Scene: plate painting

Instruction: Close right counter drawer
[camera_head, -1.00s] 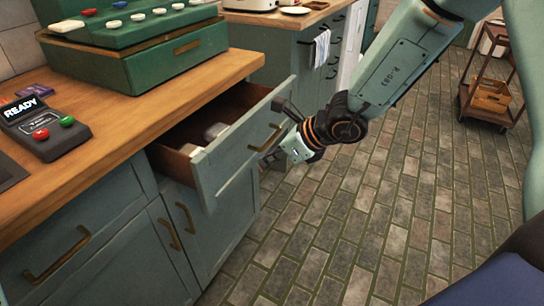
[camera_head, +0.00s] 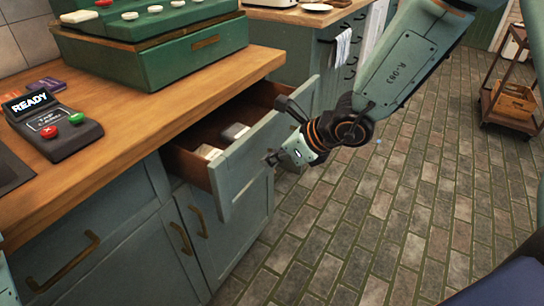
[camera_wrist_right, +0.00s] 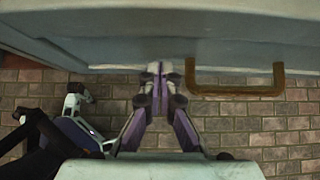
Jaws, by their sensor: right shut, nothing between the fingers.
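The right counter drawer (camera_head: 240,160) stands open, pulled out from under the wooden counter, with a few pale items inside. Its grey-green front faces my right gripper (camera_head: 272,158), which is shut and empty and close against that front. In the wrist view, the shut fingertips (camera_wrist_right: 160,68) point at the lower part of the drawer front (camera_wrist_right: 130,45), just left of the brass handle (camera_wrist_right: 237,93). I cannot tell whether they touch it. In the head view the gripper hides the handle. My left gripper is not to be made out.
On the counter (camera_head: 165,100) are a green box machine (camera_head: 160,60) and a device reading READY (camera_head: 55,125). Closed cabinet doors (camera_head: 215,240) lie below the drawer. A wooden cart (camera_head: 510,105) stands far right. The brick floor (camera_head: 400,210) between is clear.

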